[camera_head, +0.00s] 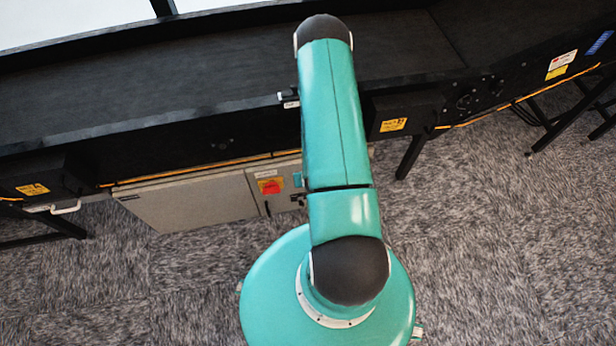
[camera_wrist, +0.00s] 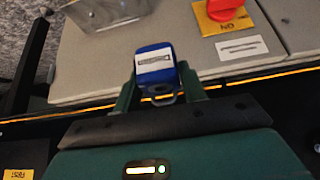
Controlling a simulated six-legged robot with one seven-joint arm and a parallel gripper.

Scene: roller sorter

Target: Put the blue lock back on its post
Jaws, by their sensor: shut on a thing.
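The blue lock (camera_wrist: 154,64), with a pale label on its face, shows in the wrist view between the two green fingers of my gripper (camera_wrist: 158,87). My gripper is shut on it. Below it in that picture lie the dark bar and green body of my gripper. The lock appears in front of the grey cabinet (camera_wrist: 110,65); I cannot tell how far apart they are. I cannot make out the post in either view. In the head view my arm hides most of the gripper and the lock.
The cabinet (camera_head: 190,205) stands under the black conveyor (camera_head: 200,85). A red switch on a yellow plate (camera_head: 270,186) is on its front; the red switch (camera_wrist: 222,9) also shows in the wrist view. A grey see-through holder (camera_wrist: 105,12) is at upper left there. Carpet (camera_head: 500,240) is open at right.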

